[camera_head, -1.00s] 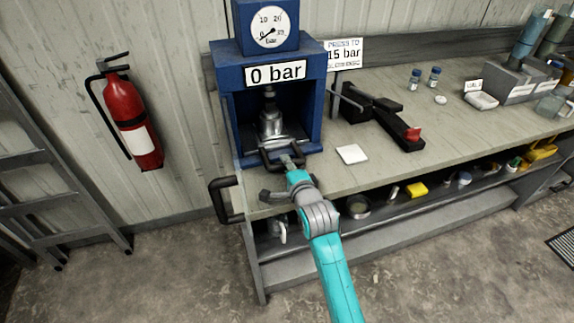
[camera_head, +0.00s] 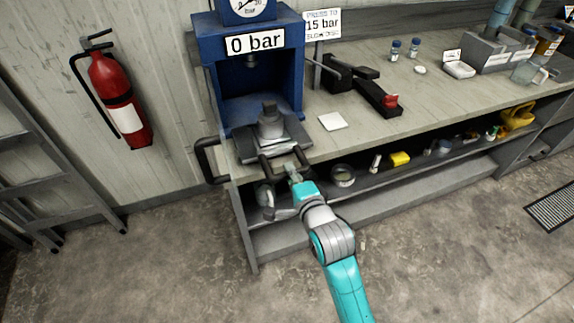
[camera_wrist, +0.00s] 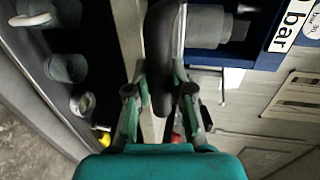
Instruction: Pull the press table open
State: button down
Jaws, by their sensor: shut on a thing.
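The blue press (camera_head: 225,75) stands at the left end of the bench, with a "0 bar" sign on its front. Its press table (camera_head: 248,150) is slid out toward me, out in front of the frame. A grey metal cylinder (camera_head: 270,122) stands upright on the table. A dark handle (camera_head: 268,172) juts from the table's front edge. My gripper (camera_head: 291,172) is shut on this handle. In the wrist view the dark handle bar (camera_wrist: 162,60) runs between my two fingers (camera_wrist: 160,95).
A white square (camera_head: 333,121) and a black tool with a red end (camera_head: 362,88) lie right of the press. A second dark handle (camera_head: 207,160) is at the bench's left end. The lower shelf (camera_head: 410,165) holds small items. Open floor lies in front.

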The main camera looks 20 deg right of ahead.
jog(key=shift+s, duration=0.2)
jog(key=c, duration=1.3)
grip_release()
jog(key=s, duration=0.4)
jog(key=s+r, duration=0.1)
jog(key=s, duration=0.2)
jog(key=s+r, duration=0.1)
jog(key=s, duration=0.3)
jog(key=shift+s+r, duration=0.15)
jog(key=shift+s, duration=0.2)
jog(key=s+f+n, duration=0.4)
jog(key=s, duration=0.3)
jog(key=s+f+n, duration=0.4)
jog(key=s+n, duration=0.1)
jog(key=s, duration=0.3)
jog(key=s+n, duration=0.3)
jog(key=s, duration=0.2)
jog(key=s+n, duration=0.3)
jog(key=s, duration=0.2)
jog(key=s+r+n+g, duration=0.1)
jog(key=s+n, duration=0.2)
jog(key=s, duration=0.3)
